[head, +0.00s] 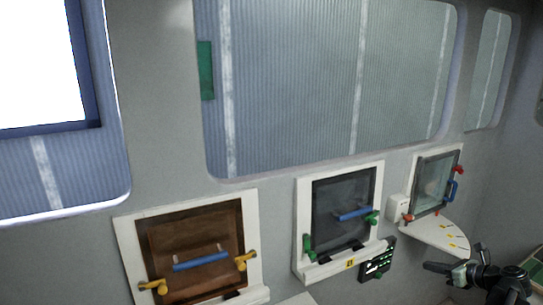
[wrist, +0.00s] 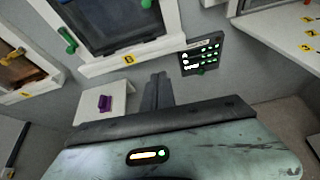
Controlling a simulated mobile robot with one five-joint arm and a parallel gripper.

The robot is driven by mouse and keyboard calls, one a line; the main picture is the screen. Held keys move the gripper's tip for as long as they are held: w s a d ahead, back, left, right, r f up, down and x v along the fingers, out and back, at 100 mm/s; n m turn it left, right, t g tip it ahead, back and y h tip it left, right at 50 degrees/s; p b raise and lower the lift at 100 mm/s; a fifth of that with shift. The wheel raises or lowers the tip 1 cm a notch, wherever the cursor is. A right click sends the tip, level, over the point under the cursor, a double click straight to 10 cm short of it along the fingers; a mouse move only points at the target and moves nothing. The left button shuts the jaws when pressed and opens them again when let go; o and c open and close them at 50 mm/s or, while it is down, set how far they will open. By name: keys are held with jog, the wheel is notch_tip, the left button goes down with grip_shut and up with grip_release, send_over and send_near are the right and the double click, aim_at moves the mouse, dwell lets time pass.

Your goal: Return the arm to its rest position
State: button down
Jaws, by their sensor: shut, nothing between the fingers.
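My gripper (head: 438,267) shows at the lower right of the head view, in front of the wall and below the corner shelf. In the wrist view its dark fingers (wrist: 157,92) are together, with nothing between them. The fingers point toward the wall, between a small white shelf and a dark switch panel. The rest of my arm is cut off by the lower right edge of the head view.
A switch panel (wrist: 201,54) with green lights is on the wall. A white shelf (wrist: 118,92) holds a purple object (wrist: 105,103). Three framed hatches line the wall: brown (head: 196,250), dark (head: 343,208) and glass (head: 434,184). A corner shelf (head: 432,236) sits at right.

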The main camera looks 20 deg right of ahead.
jog(key=w+a+f+n+g+y+b, duration=0.1)
jog(key=w+a+f+n+g, duration=0.35)
jog(key=a, duration=0.65)
jog(key=w+a+f+n+g+y+b, duration=0.1)
jog(key=w+a+f+n, duration=0.2)
jog(key=w+a+n, duration=0.6)
jog(key=w+a+f+n+g+y+b, duration=0.15)
jog(key=a+f+n, duration=0.25)
jog(key=a, duration=0.8)
jog(key=s+a+f+n+g+h, duration=0.1)
jog(key=a+f+n+g+h, duration=0.1)
jog(key=a+n, duration=0.7)
jog(key=s+a+f+n+g+h+b, duration=0.1)
jog(key=s+a+f+n+g+h, duration=0.1)
jog(key=a+n, duration=0.7)
jog(key=a+f+g+h, duration=0.1)
jog(key=a+f, duration=0.1)
jog(key=a, duration=0.6)
jog(key=shift+a+g, duration=0.25)
jog(key=shift+g, duration=0.05)
jog(key=c, duration=1.9)
grip_release()
jog(key=o, duration=0.5)
jog(key=shift+d, duration=0.1)
